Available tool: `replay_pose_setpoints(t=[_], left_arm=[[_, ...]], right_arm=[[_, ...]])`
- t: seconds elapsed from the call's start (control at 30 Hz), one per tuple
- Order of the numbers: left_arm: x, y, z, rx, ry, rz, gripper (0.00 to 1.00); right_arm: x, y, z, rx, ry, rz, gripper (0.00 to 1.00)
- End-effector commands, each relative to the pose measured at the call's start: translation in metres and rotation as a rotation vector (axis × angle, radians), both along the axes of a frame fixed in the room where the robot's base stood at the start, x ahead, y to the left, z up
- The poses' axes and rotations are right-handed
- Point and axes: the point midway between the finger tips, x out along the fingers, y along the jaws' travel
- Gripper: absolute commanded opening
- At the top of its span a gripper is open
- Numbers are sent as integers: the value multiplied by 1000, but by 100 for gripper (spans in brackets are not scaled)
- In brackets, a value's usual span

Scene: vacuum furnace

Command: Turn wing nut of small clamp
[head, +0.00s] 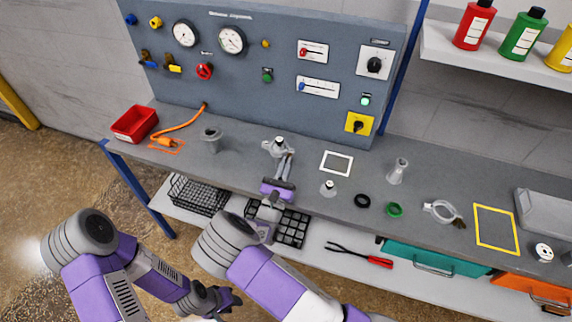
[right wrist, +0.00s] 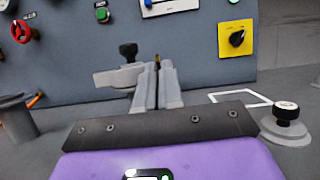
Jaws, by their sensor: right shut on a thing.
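The small clamp (head: 271,147) is a grey metal ring around a fitting with a black-topped knob, standing at the back middle of the bench. It also shows in the right wrist view (right wrist: 115,78), left of the fingers. My right gripper (head: 287,155) reaches over the bench to its right side. In the right wrist view its two grey fingers (right wrist: 157,70) are close together around a small brass-coloured piece, which looks like the clamp's wing nut (right wrist: 157,64); the fingers mostly hide it. My left gripper (head: 222,299) hangs low in front of the bench, away from the clamp; its opening is unclear.
A larger clamp (head: 441,211) with a brass nut lies on the right. A black-topped piece (head: 328,189), white frame (head: 337,163), black ring (head: 362,201) and green ring (head: 394,210) lie nearby. A grey flanged piece (head: 211,138) stands left. The control panel (head: 270,60) rises behind.

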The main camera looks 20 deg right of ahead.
Motion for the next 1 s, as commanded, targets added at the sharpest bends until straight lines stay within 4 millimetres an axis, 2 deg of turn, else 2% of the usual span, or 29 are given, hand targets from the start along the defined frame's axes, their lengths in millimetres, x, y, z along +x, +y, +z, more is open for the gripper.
replay_pose_setpoints(t=[0.17, 0.2, 0.27, 0.57, 0.77, 0.97, 1.0], left_arm=[[0, 0, 0, 0, 0, 0, 33], [0, 0, 0, 0, 0, 0, 33], [0, 0, 0, 0, 0, 0, 33], [0, 0, 0, 0, 0, 0, 33], [0, 0, -5, 0, 0, 0, 33], [0, 0, -28, 0, 0, 0, 33], [0, 0, -22, 0, 1, 0, 33]], right_arm=[[0, 0, 1, 0, -2, 0, 0], [0, 0, 1, -1, -2, 0, 11], [0, 0, 1, -1, -2, 0, 18], [0, 0, 1, -23, 13, 3, 18], [-2, -2, 0, -235, 155, 8, 18], [-4, -4, -1, -551, 367, 15, 18], [-12, 0, -3, -547, 372, 20, 18]])
